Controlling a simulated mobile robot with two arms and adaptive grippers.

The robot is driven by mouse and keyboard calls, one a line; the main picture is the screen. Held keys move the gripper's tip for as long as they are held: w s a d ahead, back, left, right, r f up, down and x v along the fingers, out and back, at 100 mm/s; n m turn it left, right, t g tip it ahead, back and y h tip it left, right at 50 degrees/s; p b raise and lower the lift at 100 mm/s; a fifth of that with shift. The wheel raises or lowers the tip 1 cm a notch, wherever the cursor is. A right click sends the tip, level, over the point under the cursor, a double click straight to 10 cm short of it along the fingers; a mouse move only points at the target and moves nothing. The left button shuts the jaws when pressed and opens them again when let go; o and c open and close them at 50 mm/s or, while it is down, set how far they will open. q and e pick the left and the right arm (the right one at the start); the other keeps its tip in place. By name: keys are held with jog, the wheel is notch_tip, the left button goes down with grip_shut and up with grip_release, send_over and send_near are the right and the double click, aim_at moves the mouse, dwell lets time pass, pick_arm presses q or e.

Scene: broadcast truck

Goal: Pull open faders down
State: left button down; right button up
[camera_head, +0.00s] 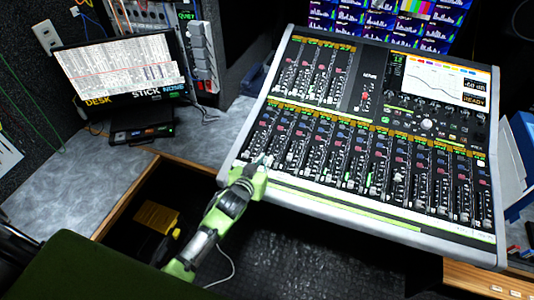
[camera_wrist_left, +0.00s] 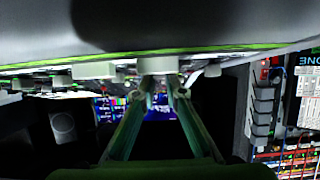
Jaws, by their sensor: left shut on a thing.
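The mixing console (camera_head: 390,140) has a lower row of channel strips with faders and a shorter upper-left row (camera_head: 312,72). Several lower faders, such as the pale cap (camera_head: 398,177), stand at differing heights. My left gripper (camera_head: 266,161) reaches up from the front edge to the lower row's left end. Its fingertips are at a fader there, which they mostly hide. In the left wrist view, the green fingers close at a pale fader cap (camera_wrist_left: 157,65), with other caps (camera_wrist_left: 95,70) to its sides. My right gripper is not in view.
A monitor (camera_head: 122,70) stands on the grey desk (camera_head: 75,185) at left, beside a power strip (camera_head: 203,55). The console screen (camera_head: 445,83) is at upper right. An open recess with a yellow object (camera_head: 156,217) lies at lower left. A green chair back (camera_head: 100,270) fills the bottom left.

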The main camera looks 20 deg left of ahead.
pick_arm(q)
jog(key=c, duration=2.3)
grip_release()
jog(key=shift+s+f, duration=0.15)
jog(key=shift+f, duration=0.05)
jog(key=shift+c, duration=0.2)
jog(key=shift+o, duration=1.3)
jog(key=shift+s+r, duration=0.1)
jog(key=shift+r, duration=0.1)
